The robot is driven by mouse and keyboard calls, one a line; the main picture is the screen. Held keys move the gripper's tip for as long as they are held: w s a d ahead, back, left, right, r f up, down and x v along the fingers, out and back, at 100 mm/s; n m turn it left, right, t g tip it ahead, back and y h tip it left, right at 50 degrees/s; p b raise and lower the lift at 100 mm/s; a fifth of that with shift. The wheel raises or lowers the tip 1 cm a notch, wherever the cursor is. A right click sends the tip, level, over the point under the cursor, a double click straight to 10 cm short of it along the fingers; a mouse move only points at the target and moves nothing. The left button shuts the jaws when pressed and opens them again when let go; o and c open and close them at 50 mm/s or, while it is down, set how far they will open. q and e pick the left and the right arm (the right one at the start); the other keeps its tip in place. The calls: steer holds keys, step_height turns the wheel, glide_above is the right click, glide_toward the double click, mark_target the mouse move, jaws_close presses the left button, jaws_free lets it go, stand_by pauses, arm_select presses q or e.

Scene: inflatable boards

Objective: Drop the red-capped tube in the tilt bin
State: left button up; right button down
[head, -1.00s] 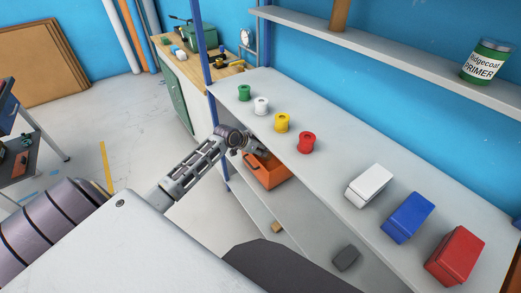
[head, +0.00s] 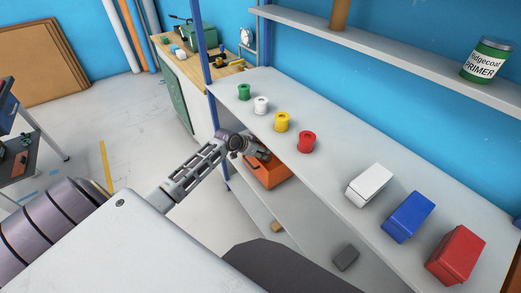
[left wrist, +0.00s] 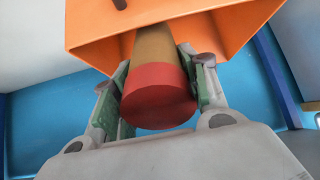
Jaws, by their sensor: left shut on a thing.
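The red-capped tube (left wrist: 158,95) is in the left wrist view, a brown cardboard tube with its red cap toward the camera. My left gripper (left wrist: 160,85) is shut on it near the cap, one finger on each side. The tube's far end points into the orange tilt bin (left wrist: 95,32), whose walls surround that end; whether it touches the bin is hidden. My right gripper is not in view.
Green, white, yellow and red spools (head: 281,122) stand along the shelf surface above the bin. White, blue and red boxes (head: 408,217) stand farther right. The shelf edge (head: 330,200) runs close beside my gripper. A blue post (head: 206,60) rises at the left.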

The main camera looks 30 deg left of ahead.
arm_select(q)
steer(key=shift+f, duration=0.15)
steer(key=o, duration=1.2)
steer(key=shift+r, duration=0.5)
steer(key=shift+s+a+r, duration=0.15)
steer(key=shift+s+r, duration=0.2)
steer(key=shift+r, duration=0.1)
steer(key=shift+p+v, duration=0.75)
steer(key=shift+v, duration=4.75)
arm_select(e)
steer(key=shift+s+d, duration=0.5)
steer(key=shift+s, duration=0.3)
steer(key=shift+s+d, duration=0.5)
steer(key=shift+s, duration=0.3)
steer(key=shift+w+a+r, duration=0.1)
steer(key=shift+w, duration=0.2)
